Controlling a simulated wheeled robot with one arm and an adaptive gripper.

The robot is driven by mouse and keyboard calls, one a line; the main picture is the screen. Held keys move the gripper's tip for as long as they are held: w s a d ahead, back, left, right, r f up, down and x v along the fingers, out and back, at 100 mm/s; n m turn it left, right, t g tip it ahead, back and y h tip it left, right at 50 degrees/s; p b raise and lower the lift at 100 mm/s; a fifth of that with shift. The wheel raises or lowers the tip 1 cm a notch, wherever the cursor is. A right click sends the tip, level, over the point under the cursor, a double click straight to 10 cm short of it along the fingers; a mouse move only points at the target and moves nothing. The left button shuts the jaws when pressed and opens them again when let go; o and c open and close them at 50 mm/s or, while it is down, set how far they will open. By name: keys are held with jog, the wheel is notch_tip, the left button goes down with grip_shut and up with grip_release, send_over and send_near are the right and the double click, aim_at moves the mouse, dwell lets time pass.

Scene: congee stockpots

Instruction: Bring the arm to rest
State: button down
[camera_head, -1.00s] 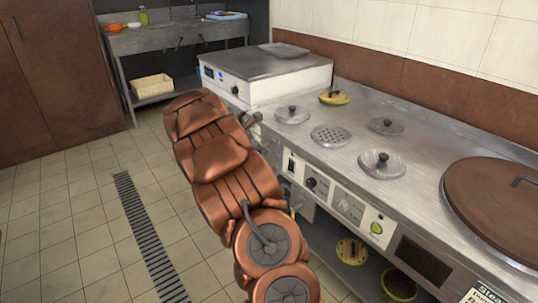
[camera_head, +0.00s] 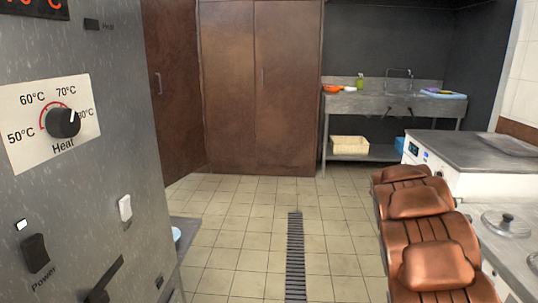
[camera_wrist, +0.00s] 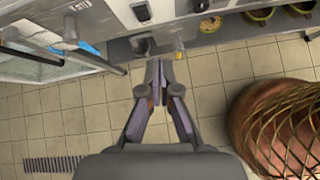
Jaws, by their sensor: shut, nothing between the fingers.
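My gripper (camera_wrist: 154,75) shows in the wrist view, its two fingers together at the tips with nothing between them. It hangs above the tiled floor, in front of the counter front (camera_wrist: 120,20) with its knobs. In the head view my copper-coloured arm is folded along the right side, beside the steel counter (camera_head: 495,250). The gripper is hidden in that view.
A grey cabinet with a heat dial (camera_head: 63,122) stands close at left. The tiled floor (camera_head: 240,220) is open down the middle, with a drain grate (camera_head: 295,255). A sink table (camera_head: 350,103) stands at the back. A rounded brown thing with golden mesh (camera_wrist: 280,125) is near my gripper.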

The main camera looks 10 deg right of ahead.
jog(key=s+a+m+y, duration=0.35)
jog(key=s+a, duration=0.55)
jog(key=a, duration=0.5)
jog(key=s+a+m+y, duration=0.2)
jog(key=s+a+m, duration=0.45)
jog(key=a, duration=0.75)
jog(key=s+a+m+y, duration=0.3)
jog(key=s+a, duration=0.8)
jog(key=a, duration=0.4)
jog(key=s+p+v, duration=0.2)
jog(key=p+v, duration=0.8)
jog(key=s+r+p+v, duration=0.1)
jog(key=s+p+v, duration=0.1)
jog(key=p+v, duration=0.8)
jog(key=shift+s+d+r+t+p, duration=0.4)
jog(key=shift+s+d+r, duration=0.15)
jog(key=shift+r, duration=0.25)
